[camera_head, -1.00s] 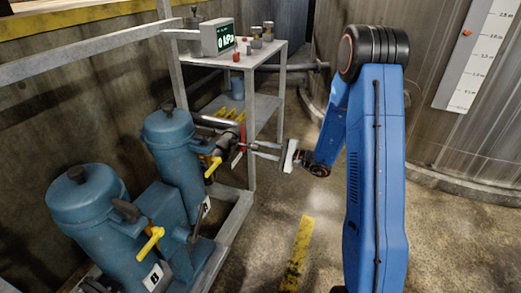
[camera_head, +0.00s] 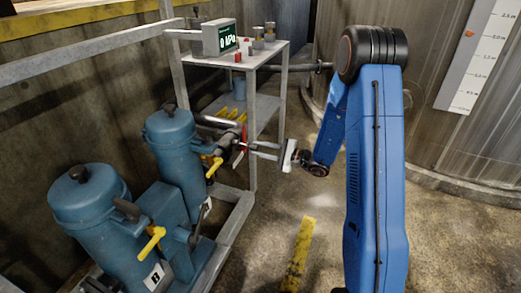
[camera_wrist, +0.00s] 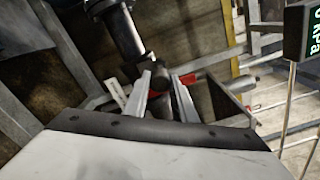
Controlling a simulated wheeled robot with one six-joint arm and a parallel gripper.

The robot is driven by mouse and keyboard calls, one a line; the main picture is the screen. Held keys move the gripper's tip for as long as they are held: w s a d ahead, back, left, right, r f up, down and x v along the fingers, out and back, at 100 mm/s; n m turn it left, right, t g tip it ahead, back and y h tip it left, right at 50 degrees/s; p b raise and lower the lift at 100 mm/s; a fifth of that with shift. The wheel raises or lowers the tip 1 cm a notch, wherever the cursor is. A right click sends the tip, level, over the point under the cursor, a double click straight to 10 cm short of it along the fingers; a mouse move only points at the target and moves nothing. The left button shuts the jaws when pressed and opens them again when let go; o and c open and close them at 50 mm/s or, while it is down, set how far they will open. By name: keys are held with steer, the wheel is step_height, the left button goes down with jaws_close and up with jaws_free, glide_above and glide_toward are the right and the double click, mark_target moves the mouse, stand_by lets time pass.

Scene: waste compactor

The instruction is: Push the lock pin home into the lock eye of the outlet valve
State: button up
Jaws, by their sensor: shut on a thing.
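My gripper (camera_head: 252,150) is at the grey outlet valve (camera_head: 229,139), beside the far blue canister. Its two pale fingers reach left toward the valve's end and show in the wrist view (camera_wrist: 162,92). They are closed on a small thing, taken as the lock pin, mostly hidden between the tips. A dark cylindrical valve part (camera_wrist: 162,78) lies just beyond the fingers, with red pieces (camera_wrist: 187,78) close by. A red piece (camera_head: 239,156) also shows at the valve in the head view. The lock eye cannot be made out, nor how deep the pin sits.
Two blue canisters (camera_head: 95,215) with yellow handles (camera_head: 151,242) stand left of the valve. A grey frame with a shelf (camera_head: 262,108) rises behind it, carrying a display (camera_head: 220,38) reading 0 kPa.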

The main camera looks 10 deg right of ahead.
mark_target(250, 146)
steer(key=shift+x, duration=2.3)
stand_by(0.9)
steer(key=o, duration=1.1)
steer(key=shift+d, duration=0.1)
steer(key=shift+c, duration=0.4)
steer(key=shift+v, duration=3.4)
